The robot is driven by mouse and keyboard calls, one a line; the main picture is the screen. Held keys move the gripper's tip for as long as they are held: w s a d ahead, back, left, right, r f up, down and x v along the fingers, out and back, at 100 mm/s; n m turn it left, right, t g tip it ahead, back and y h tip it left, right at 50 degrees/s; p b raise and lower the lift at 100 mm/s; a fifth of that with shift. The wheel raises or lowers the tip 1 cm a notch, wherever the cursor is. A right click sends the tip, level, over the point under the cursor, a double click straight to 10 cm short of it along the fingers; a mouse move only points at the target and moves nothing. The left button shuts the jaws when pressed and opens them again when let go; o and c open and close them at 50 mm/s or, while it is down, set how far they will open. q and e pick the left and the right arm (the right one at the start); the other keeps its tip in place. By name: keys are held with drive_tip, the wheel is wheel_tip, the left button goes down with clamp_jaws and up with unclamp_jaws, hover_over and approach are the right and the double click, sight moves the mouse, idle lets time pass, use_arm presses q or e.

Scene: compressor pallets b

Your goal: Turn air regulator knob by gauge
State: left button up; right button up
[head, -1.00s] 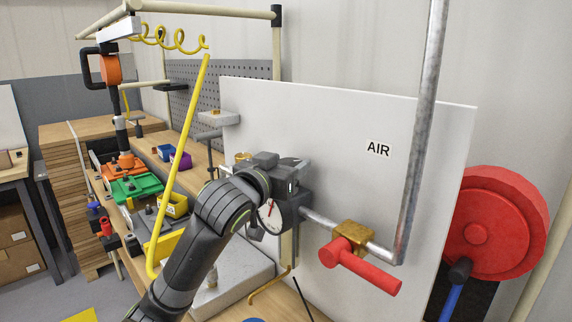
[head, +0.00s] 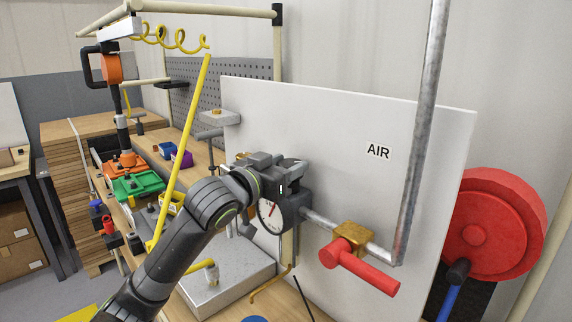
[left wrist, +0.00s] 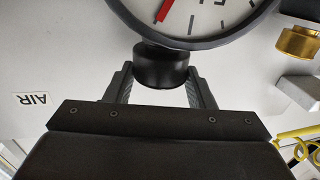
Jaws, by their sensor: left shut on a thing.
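The round white gauge (head: 270,215) with a red needle is on the dark regulator body on the air pipe, in front of the white panel. It fills the top of the left wrist view (left wrist: 205,18), partly cut off. The black regulator knob (left wrist: 160,66) is beside the gauge, between the two fingers of my left gripper (left wrist: 160,88), which is shut on it. In the head view my left gripper (head: 290,172) is above the regulator and hides the knob. My right gripper is not in view.
A red-handled brass valve (head: 352,237) is on the pipe to the right. A white panel marked AIR (head: 378,152) stands behind. A red reel (head: 492,225) is at far right. A yellow pole (head: 182,140) and the bench with coloured bins (head: 137,186) are at left.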

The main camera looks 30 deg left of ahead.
use_arm(q)
drive_tip(key=o, duration=1)
